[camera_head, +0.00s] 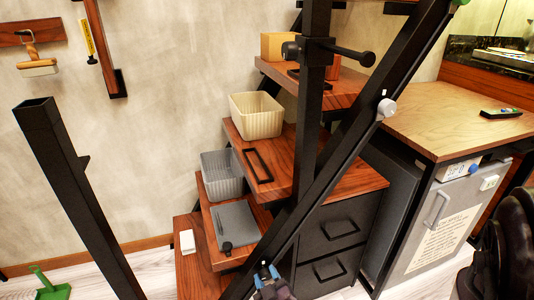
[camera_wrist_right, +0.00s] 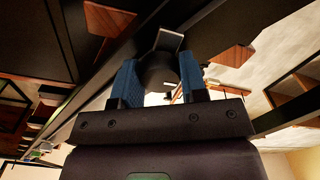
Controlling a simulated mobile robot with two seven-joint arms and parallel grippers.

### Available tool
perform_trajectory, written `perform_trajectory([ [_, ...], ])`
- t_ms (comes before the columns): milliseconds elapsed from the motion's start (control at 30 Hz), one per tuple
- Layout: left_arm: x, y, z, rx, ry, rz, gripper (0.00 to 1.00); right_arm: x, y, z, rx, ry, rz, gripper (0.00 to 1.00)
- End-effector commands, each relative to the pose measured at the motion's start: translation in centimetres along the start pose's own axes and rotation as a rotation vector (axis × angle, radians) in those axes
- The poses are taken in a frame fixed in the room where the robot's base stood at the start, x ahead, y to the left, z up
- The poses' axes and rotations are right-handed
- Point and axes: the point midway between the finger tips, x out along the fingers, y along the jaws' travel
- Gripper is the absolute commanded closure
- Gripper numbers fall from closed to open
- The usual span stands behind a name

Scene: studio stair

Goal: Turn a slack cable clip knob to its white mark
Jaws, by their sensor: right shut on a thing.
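My right gripper (camera_head: 267,272) is at the bottom centre of the head view, against the lower part of the slanted black rail (camera_head: 322,190). In the right wrist view its blue fingers are shut on a dark rounded knob (camera_wrist_right: 158,73), one on each side. A pale grey tab (camera_wrist_right: 169,40) shows just beyond the knob. Its white mark cannot be told from these frames, and the gripper hides the knob in the head view. A light grey clip knob (camera_head: 386,108) sits higher on the same rail, apart from the gripper. My left gripper is not in view.
Wooden stair treads hold a cream basket (camera_head: 256,113), a grey basket (camera_head: 222,174) and a grey flat case (camera_head: 236,225). A black post (camera_head: 70,185) rises at left. Dark drawers (camera_head: 335,240) stand behind the rail. A wooden counter (camera_head: 450,115) is at right.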

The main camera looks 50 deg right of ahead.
Motion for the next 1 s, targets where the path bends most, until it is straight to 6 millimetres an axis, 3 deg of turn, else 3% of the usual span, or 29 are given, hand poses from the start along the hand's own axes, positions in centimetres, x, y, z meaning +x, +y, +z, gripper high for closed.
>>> perform_trajectory([
  [567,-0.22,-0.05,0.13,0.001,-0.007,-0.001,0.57,0.16,0.07,-0.11,0.034,0.002,0.002,0.84],
  [600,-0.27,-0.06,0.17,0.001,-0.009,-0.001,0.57,0.16,0.07,-0.11,0.034,0.002,0.002,0.56],
  [733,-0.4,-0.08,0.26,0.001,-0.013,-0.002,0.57,0.12,0.05,-0.09,0.033,0.002,0.002,0.36],
  [1000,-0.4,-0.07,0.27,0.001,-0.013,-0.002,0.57,0.04,0.01,-0.03,0.031,0.001,0.001,0.35],
])
